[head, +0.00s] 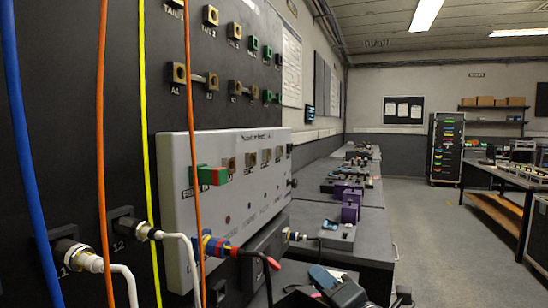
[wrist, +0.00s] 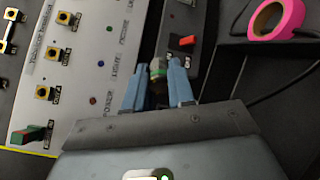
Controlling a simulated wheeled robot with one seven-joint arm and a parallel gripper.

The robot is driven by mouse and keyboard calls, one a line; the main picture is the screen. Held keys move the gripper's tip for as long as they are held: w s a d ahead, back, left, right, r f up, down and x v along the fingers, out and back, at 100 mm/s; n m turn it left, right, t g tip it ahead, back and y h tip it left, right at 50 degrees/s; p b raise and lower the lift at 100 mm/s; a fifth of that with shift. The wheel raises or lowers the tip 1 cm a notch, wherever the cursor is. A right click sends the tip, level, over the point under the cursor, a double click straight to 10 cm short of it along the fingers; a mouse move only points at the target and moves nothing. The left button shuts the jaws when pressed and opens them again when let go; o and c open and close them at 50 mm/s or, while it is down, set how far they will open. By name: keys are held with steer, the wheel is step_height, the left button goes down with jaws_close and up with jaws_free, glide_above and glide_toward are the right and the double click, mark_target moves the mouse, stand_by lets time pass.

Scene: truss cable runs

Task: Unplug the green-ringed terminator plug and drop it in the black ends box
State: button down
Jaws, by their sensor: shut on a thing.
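My gripper (wrist: 157,68) has its two blue fingers closed around a small green-ringed plug (wrist: 158,74), seen in the wrist view. The plug's ring shows between the fingertips, with a dark body below it. It is over the dark strip beside the grey panel; I cannot tell whether it is seated in a socket or free. In the head view my gripper's blue and dark parts (head: 323,278) show at the bottom centre, and the plug is not distinguishable there. I cannot make out the black ends box for certain in either view.
The grey panel (head: 220,200) on the dark wall carries sockets and a green-red block (head: 207,175). Blue, orange and yellow cables hang at left. A black cable hangs by a blue-red connector (head: 212,246). A pink tape roll (wrist: 270,18) lies right in the wrist view. Benches stand behind.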

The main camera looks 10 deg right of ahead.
steer(key=shift+f+b, duration=0.8)
steer(key=shift+f, duration=1.65)
steer(key=c, duration=0.9)
jaws_free()
steer(key=shift+s, duration=0.1)
steer(key=s, duration=0.2)
steer(key=s+b, duration=0.1)
steer(key=s, duration=0.2)
steer(key=s+d, duration=0.1)
steer(key=s, duration=0.1)
steer(key=shift+s+d+b, duration=0.1)
steer(key=shift+s+b, duration=0.15)
steer(key=shift+b, duration=0.1)
